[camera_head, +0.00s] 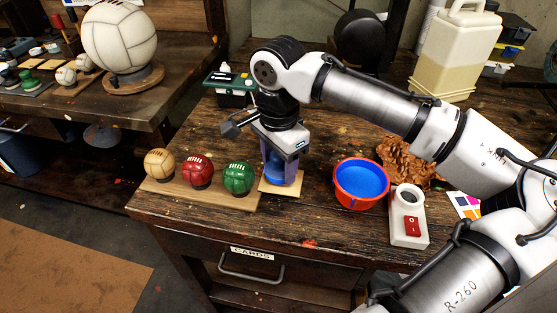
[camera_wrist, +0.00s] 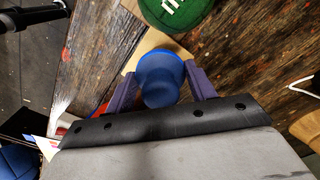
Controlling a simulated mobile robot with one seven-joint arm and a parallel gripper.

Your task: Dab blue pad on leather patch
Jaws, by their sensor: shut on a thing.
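The blue pad (camera_head: 275,167) is a round, knob-like piece held between the purple fingers of my gripper (camera_head: 281,176). It also shows in the wrist view (camera_wrist: 160,80), with a finger on each side. My gripper points down and is shut on the pad. The leather patch (camera_head: 291,189) is a small tan square on the bench, directly below the pad. Its edge shows past the pad in the wrist view (camera_wrist: 150,42). The pad is very close to the patch; I cannot tell whether they touch. The pad hides much of the patch.
A board (camera_head: 215,200) with tan, red and green balls (camera_head: 238,178) stands just left of the patch. A red tub of blue liquid (camera_head: 361,184) stands to the right, beside a white box with a red switch (camera_head: 409,216). A dark green-topped case (camera_head: 232,90) is behind.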

